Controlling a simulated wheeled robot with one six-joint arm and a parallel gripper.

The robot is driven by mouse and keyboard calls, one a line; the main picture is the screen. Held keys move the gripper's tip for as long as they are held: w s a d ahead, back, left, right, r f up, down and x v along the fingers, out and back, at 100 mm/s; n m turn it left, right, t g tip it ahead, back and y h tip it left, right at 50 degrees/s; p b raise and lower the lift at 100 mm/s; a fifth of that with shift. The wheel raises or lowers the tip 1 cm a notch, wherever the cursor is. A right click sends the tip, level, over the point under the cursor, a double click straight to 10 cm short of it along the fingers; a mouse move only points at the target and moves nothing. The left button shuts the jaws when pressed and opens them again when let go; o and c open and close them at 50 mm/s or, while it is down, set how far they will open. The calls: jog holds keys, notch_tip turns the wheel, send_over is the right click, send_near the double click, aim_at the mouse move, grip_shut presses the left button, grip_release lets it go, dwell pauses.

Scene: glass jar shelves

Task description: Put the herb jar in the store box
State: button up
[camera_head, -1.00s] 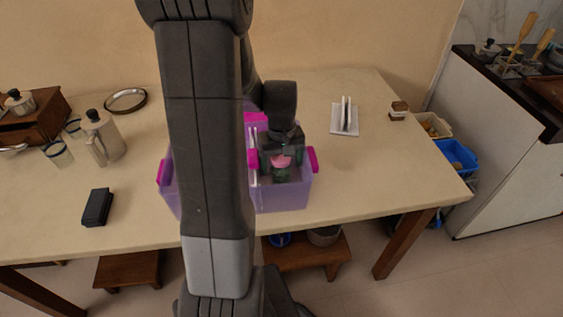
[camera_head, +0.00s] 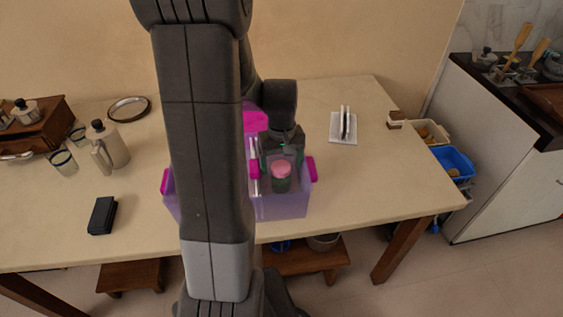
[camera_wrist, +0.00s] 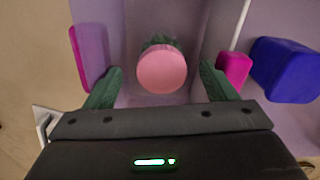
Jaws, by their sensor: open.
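The herb jar (camera_head: 281,177), with a pink lid and dark green contents, stands inside the right part of the purple store box (camera_head: 281,207). In the wrist view the jar's pink lid (camera_wrist: 162,70) lies between and a little beyond my fingertips, with a gap on each side. My gripper (camera_wrist: 159,82) is open and empty above the box, its green fingers apart from the jar. In the head view my gripper (camera_head: 281,155) is just behind the jar, and my arm hides the middle of the box.
A blue object (camera_wrist: 285,70) shows in the wrist view beside a box divider. A metal pot (camera_head: 107,145), glasses and a black case (camera_head: 102,215) stand on the left of the table. A white rack (camera_head: 343,127) stands right; the table between it and the box is clear.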

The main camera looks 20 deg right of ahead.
jog(key=shift+r+p, duration=1.45)
jog(key=shift+r, duration=0.5)
notch_tip(320, 180, up, 14)
jog(key=shift+f, duration=0.15)
notch_tip(320, 180, down, 14)
jog(key=shift+r, duration=0.1)
jog(key=shift+f, duration=0.2)
